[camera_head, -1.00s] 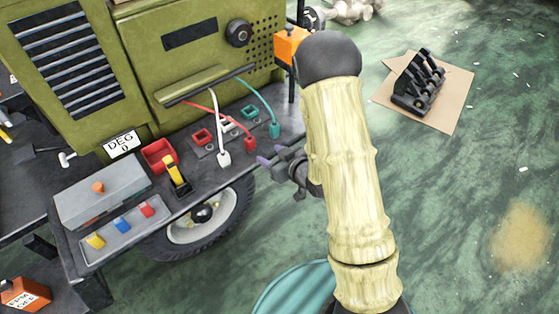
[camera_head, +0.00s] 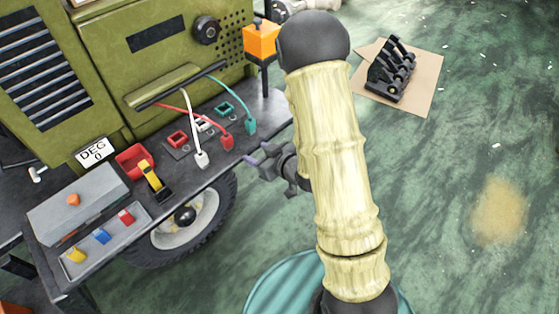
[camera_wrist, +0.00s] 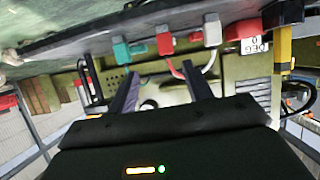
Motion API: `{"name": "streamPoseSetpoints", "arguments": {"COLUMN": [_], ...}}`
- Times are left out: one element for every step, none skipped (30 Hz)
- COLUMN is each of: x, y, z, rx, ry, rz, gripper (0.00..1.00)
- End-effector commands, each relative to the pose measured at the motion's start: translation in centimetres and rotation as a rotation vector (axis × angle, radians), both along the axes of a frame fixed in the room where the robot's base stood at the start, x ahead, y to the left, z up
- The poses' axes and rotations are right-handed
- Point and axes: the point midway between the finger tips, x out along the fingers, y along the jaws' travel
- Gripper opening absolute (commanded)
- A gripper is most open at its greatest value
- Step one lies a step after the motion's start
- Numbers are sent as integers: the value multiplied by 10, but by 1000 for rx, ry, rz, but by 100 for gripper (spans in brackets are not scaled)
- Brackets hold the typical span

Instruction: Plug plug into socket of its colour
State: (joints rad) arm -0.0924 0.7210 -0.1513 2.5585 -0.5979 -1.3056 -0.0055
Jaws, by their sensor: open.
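Three corded plugs rest near the front edge of the dark bench: a white plug (camera_head: 201,159), a red plug (camera_head: 227,142) and a teal plug (camera_head: 250,126). Behind them are a red socket (camera_head: 178,138), a white socket (camera_head: 204,125), partly hidden by the white cord, and a teal socket (camera_head: 223,109). My gripper (camera_head: 259,155) is open and empty, just off the bench's front edge, right of the plugs. The wrist view shows the teal plug (camera_wrist: 121,50), red plug (camera_wrist: 165,43) and white plug (camera_wrist: 212,31) beyond the open fingers (camera_wrist: 160,93).
On the bench stand a red tray (camera_head: 134,160), a yellow-handled switch (camera_head: 152,177) and a grey box (camera_head: 76,203). The green cabinet (camera_head: 150,70) rises behind. An orange box (camera_head: 261,40) stands near my arm.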

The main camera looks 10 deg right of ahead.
Motion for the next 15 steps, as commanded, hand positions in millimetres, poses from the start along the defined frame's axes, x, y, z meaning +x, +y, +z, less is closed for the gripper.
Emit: {"name": "streamPoseSetpoints", "arguments": {"x": [2, 2, 3, 3, 3, 2, 0, -1, -5, -8, -11, -16, -20, -25, -32], "y": [-4, -8, -13, -18, -23, -29, -35, -40, -47, -52, -57, -63, -68, -72, -76], "z": [3, 4, 6, 7, 8, 11, 13, 15, 17, 19, 21, 24, 27, 30, 33], "rx": [-21, -38, -62, -83, -103, -130, -149, -166, -187, -201, -214, -230, -240, -250, -259], "ry": [12, 26, 47, 67, 88, 120, 143, 169, 204, 230, 258, 295, 324, 353, 392], "rz": [-18, -32, -52, -71, -91, -119, -142, -165, -193, -215, -238, -267, -287, -309, -335], "gripper": [50, 50, 50, 50, 50, 50, 50, 50, 50, 50, 50, 50, 50, 50, 50]}}
